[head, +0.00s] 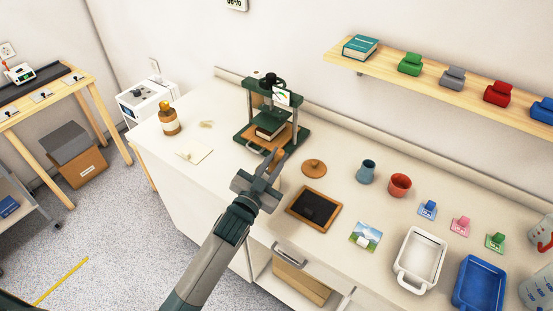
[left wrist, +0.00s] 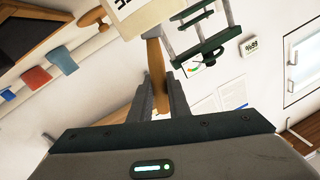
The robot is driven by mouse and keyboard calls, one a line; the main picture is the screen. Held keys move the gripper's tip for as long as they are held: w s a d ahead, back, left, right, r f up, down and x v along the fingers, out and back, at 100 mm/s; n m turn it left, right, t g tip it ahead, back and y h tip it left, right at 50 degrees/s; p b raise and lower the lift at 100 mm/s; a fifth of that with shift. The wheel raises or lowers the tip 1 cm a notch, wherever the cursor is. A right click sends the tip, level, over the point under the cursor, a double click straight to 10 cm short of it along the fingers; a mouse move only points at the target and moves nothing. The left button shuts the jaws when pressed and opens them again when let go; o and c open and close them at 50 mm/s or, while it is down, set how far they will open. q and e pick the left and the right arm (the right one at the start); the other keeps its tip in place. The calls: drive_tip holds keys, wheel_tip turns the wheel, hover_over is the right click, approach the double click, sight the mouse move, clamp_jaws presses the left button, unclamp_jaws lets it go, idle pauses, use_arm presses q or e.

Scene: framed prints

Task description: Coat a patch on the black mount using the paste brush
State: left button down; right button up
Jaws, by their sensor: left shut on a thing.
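The black mount (head: 315,207) lies flat on the bench in a wooden frame, to the right of and below my left gripper. Its framed dark face also shows at the upper left of the left wrist view (left wrist: 22,32). My left gripper (head: 268,176) is shut on the wooden handle of the paste brush (left wrist: 156,72) and holds it in front of the green press, apart from the mount. A cream, lettered part shows at the handle's far end, cut off by the picture's edge. Whether the bristles carry paste is hidden. My right gripper is not in view.
The green press (head: 300,138) stands behind my gripper. A white tray (head: 441,262) and blue tray (head: 499,281) stand right. A brown bottle (head: 169,121) stands left.

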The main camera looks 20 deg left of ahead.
use_arm(q)
drive_tip(key=shift+f, duration=0.1)
idle(0.4)
wheel_tip(320, 180, up, 5)
drive_tip(key=p, duration=0.4)
drive_tip(key=shift+p, duration=0.4)
drive_tip(key=shift+r+p, duration=1)
drive_tip(key=shift+r, duration=0.05)
drive_tip(key=shift+s+f, duration=0.1)
